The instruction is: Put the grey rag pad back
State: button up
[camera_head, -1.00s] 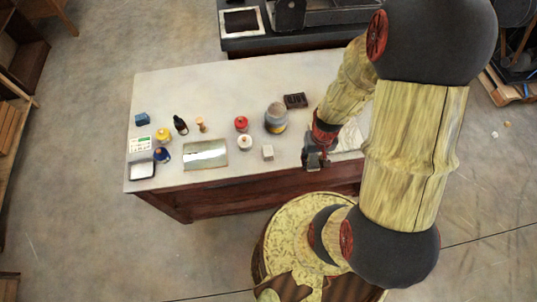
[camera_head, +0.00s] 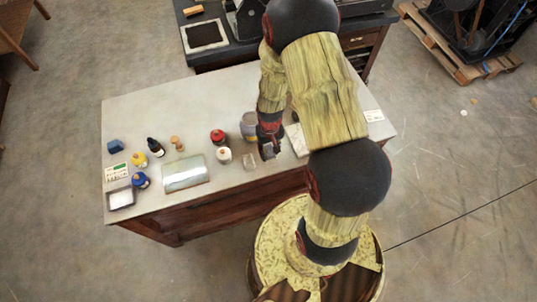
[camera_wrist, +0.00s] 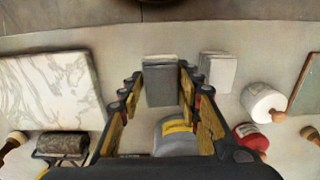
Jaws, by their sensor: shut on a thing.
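My gripper (camera_head: 268,155) is over the table (camera_head: 235,190), near its front edge. It is shut on a grey rag pad (camera_wrist: 160,82), a squarish block between the fingers in the wrist view; it also shows small at the fingertips in the head view (camera_head: 268,150). A paler pad (camera_head: 249,160) stands on the table just left of my gripper in the head view. In the wrist view this paler pad (camera_wrist: 217,72) is just right of the held one, with a narrow gap. I cannot tell whether the held pad touches the table.
A grey can with a yellow band (camera_wrist: 178,135) stands close by the fingers. A white jar (camera_head: 223,156) and red jar (camera_head: 218,137) stand left of the paler pad. A marble slab (camera_wrist: 48,92) and roller (camera_wrist: 62,145) lie on the other side. The table's front edge is near.

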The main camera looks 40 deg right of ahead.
aim_at(269, 155)
jog(key=shift+w+f, duration=0.3)
jog(key=shift+f, duration=0.1)
jog(key=shift+w+f, duration=0.1)
jog(key=shift+f, duration=1.45)
jog(key=shift+f, duration=0.15)
jog(key=o, duration=1.1)
jog(key=shift+b, duration=0.3)
